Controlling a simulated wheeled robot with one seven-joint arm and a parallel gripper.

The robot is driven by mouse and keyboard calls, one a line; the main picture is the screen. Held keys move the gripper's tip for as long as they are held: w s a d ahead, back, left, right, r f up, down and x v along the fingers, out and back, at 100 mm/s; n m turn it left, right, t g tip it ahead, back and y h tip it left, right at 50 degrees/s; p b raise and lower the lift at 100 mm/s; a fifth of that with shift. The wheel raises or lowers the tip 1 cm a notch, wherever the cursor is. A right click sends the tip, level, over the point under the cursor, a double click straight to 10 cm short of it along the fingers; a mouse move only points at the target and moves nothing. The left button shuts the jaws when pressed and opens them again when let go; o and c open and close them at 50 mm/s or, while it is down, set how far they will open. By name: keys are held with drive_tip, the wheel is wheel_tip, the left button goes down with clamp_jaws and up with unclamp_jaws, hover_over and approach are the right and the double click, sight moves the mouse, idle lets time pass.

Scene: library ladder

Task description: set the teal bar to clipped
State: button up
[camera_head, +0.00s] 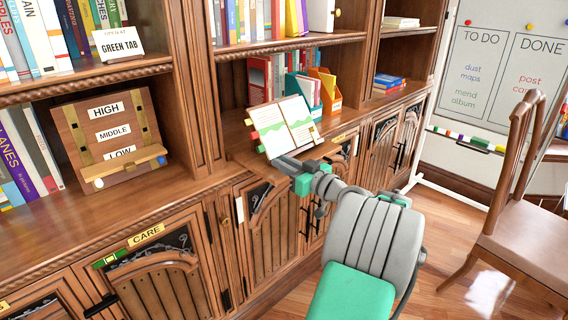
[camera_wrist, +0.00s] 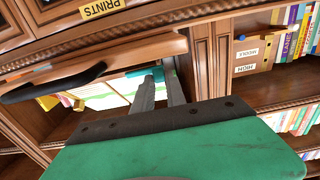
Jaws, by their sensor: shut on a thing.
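The teal bar (camera_wrist: 142,72) shows in the wrist view as a short strip at the fingertips, by the edge of an open book (camera_wrist: 100,97). My gripper (camera_wrist: 160,78) is shut on it; the fingers cover part of the bar. In the head view the open book (camera_head: 285,126) leans on a stand on the cabinet ledge, with coloured tabs at its left edge. My gripper (camera_head: 279,163) is at the book's lower edge. There the bar cannot be told apart from the gripper, so whether it is clipped cannot be seen.
Behind the book are teal (camera_head: 306,88) and orange (camera_head: 326,88) file holders. A wooden board (camera_head: 112,136) marked HIGH, MIDDLE and LOW stands at left. Carved cabinet doors (camera_head: 160,285) lie below the ledge. A chair (camera_head: 520,200) and whiteboard (camera_head: 495,80) are at right.

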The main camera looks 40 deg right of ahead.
clamp_jaws()
